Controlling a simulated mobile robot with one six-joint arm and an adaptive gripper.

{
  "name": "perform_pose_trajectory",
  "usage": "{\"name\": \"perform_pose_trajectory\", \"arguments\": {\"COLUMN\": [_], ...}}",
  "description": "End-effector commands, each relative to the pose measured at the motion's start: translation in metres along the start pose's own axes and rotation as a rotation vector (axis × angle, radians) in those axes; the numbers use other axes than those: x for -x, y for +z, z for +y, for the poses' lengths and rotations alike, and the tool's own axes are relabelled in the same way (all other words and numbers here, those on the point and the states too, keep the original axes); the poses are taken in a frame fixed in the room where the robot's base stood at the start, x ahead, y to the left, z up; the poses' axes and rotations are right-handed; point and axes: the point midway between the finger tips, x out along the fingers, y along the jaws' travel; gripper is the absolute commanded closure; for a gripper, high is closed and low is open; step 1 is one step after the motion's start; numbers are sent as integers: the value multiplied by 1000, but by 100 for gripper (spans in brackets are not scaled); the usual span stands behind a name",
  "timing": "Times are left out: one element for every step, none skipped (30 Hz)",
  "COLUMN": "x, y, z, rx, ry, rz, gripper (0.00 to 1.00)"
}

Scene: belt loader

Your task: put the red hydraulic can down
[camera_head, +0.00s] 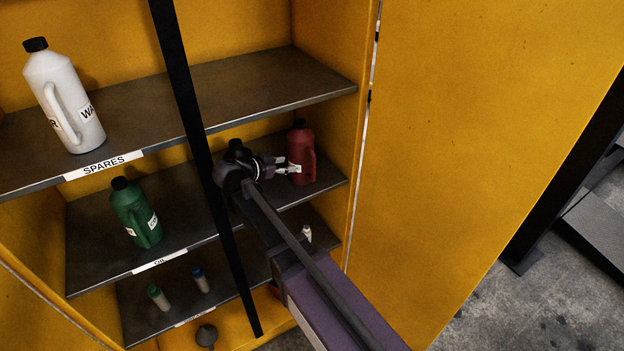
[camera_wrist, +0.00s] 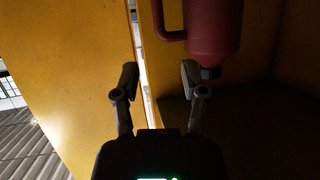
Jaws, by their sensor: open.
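The red hydraulic can (camera_head: 301,158), with a black cap, stands upright at the right end of the cabinet's middle shelf (camera_head: 190,228). In the wrist view the can (camera_wrist: 213,28) appears upside down, with its cap and handle showing and its far end cut off by the frame. My gripper (camera_head: 284,165) is just left of the can in the head view. The wrist view shows my gripper (camera_wrist: 159,77) with its fingers apart and nothing between them. The can lies beyond the right finger there. Whether that finger touches it is unclear.
A green can (camera_head: 137,212) stands left on the same shelf. A white can (camera_head: 63,97) is on the upper shelf (camera_head: 240,90). Small bottles (camera_head: 158,296) stand below. A dark post (camera_head: 190,110) crosses the cabinet front; a yellow panel (camera_head: 470,130) is at right.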

Motion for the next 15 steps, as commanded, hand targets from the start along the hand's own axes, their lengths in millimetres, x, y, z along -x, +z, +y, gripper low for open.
{"name": "perform_pose_trajectory", "arguments": {"x": [0, 0, 0, -1, -2, -3, -5, -7, -11, -14, -18, -24, -29, -35, -43], "y": [0, 0, 0, 0, 0, 0, 0, 0, 1, 1, 1, 2, 2, 3, 4], "z": [0, 0, 0, 1, 2, 4, 6, 8, 12, 16, 20, 27, 33, 40, 50], "rx": [0, 0, 1, 2, 4, 8, 13, 20, 29, 40, 51, 70, 86, 104, 130], "ry": [0, 0, 1, 2, 3, 6, 10, 14, 21, 28, 35, 47, 57, 66, 80], "rz": [0, 0, -1, -2, -4, -8, -12, -19, -30, -41, -53, -73, -90, -111, -141], "gripper": [44, 44, 44, 44, 44, 44, 44, 44, 44, 44, 44, 44, 44, 44, 44]}}
